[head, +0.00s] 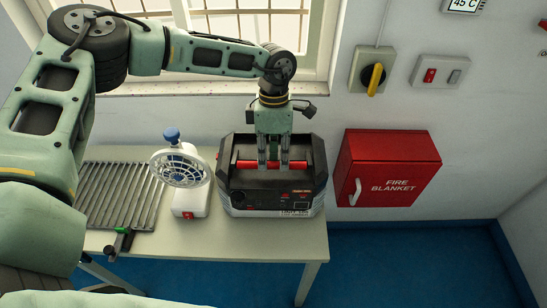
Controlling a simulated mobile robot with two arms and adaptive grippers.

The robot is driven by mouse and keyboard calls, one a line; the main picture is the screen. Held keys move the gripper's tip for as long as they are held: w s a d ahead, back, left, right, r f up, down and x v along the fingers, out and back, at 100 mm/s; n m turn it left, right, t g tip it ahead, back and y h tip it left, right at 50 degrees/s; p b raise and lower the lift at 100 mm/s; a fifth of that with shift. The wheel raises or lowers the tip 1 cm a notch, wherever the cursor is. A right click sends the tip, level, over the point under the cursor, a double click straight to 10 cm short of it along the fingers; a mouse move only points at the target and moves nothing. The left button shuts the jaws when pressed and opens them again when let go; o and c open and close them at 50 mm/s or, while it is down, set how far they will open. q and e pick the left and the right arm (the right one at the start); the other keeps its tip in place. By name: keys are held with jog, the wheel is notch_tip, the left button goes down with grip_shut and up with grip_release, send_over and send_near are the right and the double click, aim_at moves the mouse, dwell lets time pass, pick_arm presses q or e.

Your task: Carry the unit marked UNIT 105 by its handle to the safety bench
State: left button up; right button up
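A black and grey box-shaped unit (235,183) with a red bar handle (247,165) across its top stands upright on the table. Its front has a round dial, red marks and a light label (296,212) too small to read, so I cannot confirm UNIT 105. My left gripper (273,164) points down at the middle of the handle. Its two fingers show apart, side by side, with red handle showing between them. I cannot tell whether they press on it. My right gripper is not in view.
The pale table (270,240) also holds a white fan (186,185) close left of the unit, a ribbed metal rack (120,195) and a green-black tool (119,243). A red fire blanket box (388,168) is on the wall at right. Blue floor (420,265) is clear there.

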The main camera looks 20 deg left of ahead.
pick_arm(q)
jog(key=shift+w+a+r, duration=0.15)
jog(key=shift+w+r, duration=0.2)
jog(key=shift+r, duration=0.2)
jog(key=shift+w+a+r, duration=0.1)
jog(key=shift+w+r, duration=0.2)
jog(key=shift+r, duration=0.25)
jog(key=shift+c, duration=0.2)
jog(key=shift+o, duration=0.7)
jog(key=shift+w+a+r, duration=0.15)
jog(key=shift+w+r, duration=0.3)
jog(key=shift+w, duration=0.05)
jog(key=shift+o, duration=1)
jog(key=shift+w+a+r, duration=0.2)
jog(key=shift+w+r, duration=0.05)
jog(key=shift+w, duration=0.45)
jog(key=shift+o, duration=1.3)
jog(key=shift+w+a+b, duration=0.2)
jog(key=shift+w+b, duration=0.1)
jog(key=shift+w, duration=0.35)
jog(key=o, duration=0.8)
jog(key=shift+w, duration=0.25)
jog(key=shift+o, duration=0.2)
jog(key=shift+o, duration=0.3)
jog(key=shift+r, duration=0.1)
jog(key=o, duration=0.6)
